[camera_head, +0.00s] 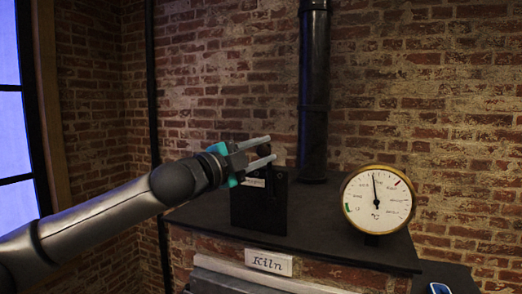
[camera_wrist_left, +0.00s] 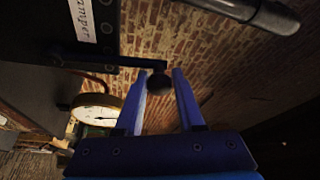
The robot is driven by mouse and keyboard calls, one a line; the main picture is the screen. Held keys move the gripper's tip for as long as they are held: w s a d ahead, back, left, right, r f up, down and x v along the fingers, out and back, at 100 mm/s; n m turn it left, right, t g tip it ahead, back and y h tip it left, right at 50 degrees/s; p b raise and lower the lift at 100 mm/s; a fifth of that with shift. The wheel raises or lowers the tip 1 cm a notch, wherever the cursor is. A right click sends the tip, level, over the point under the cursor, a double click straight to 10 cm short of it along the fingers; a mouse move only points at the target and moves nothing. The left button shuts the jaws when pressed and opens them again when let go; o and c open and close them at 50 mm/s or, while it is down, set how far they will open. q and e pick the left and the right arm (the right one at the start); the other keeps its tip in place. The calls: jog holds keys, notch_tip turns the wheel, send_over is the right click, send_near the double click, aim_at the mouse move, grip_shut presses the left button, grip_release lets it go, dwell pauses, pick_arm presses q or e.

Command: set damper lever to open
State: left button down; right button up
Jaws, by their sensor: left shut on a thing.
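The damper box (camera_head: 258,210) is a black upright block on the kiln top, with a small white label on its upper part. Its label (camera_wrist_left: 83,20) reads "Damper" in the left wrist view. The damper lever (camera_wrist_left: 108,60) is a dark bar ending in a round dark knob (camera_wrist_left: 158,84). My left gripper (camera_head: 270,149) is at the top of the box, with its fingers pointing right. In the left wrist view my left gripper (camera_wrist_left: 159,78) has the knob between its two fingers and is shut on it. In the head view the fingers mostly hide the lever. My right gripper is not in view.
A round dial gauge (camera_head: 377,200) marked °C stands on the dark kiln top (camera_head: 320,225), right of the box. A black pipe (camera_head: 313,95) rises behind. A "Kiln" sign (camera_head: 268,262) is on the front edge. A brick wall closes the back; a window is at left.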

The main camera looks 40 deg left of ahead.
pick_arm(q)
jog(key=shift+d+f, duration=0.1)
jog(key=shift+f, duration=0.05)
jog(key=c, duration=0.5)
grip_release()
jog(key=shift+d, duration=0.1)
jog(key=shift+c, duration=0.2)
